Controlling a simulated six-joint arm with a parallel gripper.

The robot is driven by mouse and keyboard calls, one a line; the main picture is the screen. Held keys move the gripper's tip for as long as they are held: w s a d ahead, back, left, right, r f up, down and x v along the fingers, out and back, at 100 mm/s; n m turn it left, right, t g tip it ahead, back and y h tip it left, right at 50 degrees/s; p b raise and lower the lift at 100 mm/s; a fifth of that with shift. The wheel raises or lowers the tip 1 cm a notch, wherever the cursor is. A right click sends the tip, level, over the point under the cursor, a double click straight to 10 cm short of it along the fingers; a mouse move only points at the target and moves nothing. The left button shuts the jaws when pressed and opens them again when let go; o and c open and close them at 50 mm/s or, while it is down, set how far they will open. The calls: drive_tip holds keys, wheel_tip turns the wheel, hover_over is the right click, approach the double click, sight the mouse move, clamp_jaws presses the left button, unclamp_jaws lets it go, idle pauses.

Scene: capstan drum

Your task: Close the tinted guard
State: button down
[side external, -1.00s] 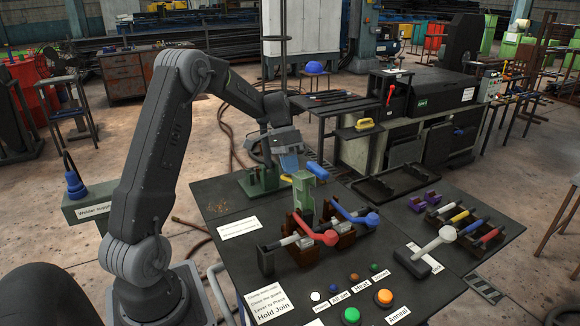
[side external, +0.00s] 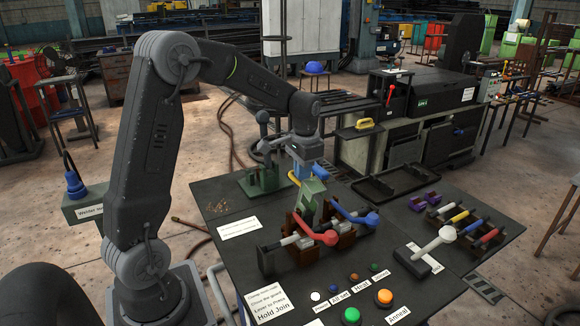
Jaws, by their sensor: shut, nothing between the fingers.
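My gripper (side external: 302,172) points down just above the fixture, close to the panel. It is shut with nothing held. Whether the fingers touch the panel cannot be told, and the panel's exact tilt is partly hidden by my wrist.
Two clamps with a red lever (side external: 318,234) and a blue lever (side external: 358,217) stand in front of the fixture. A green press with a grey lever (side external: 263,150) is behind left. A black tray (side external: 393,182) lies at right. Coloured buttons (side external: 351,314) line the front.

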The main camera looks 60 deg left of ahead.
sight(318, 189)
drive_tip(key=d, duration=0.2)
drive_tip(key=d+f, duration=0.1)
drive_tip(key=d, duration=0.4)
drive_tip(key=shift+f, duration=0.25)
drive_tip(key=d+f, duration=0.6)
drive_tip(key=shift+f, duration=0.2)
drive_tip(key=shift+d, duration=0.1)
drive_tip(key=d+r, duration=0.6)
drive_tip(key=d, duration=0.3)
drive_tip(key=shift+d+r, duration=0.35)
idle(0.5)
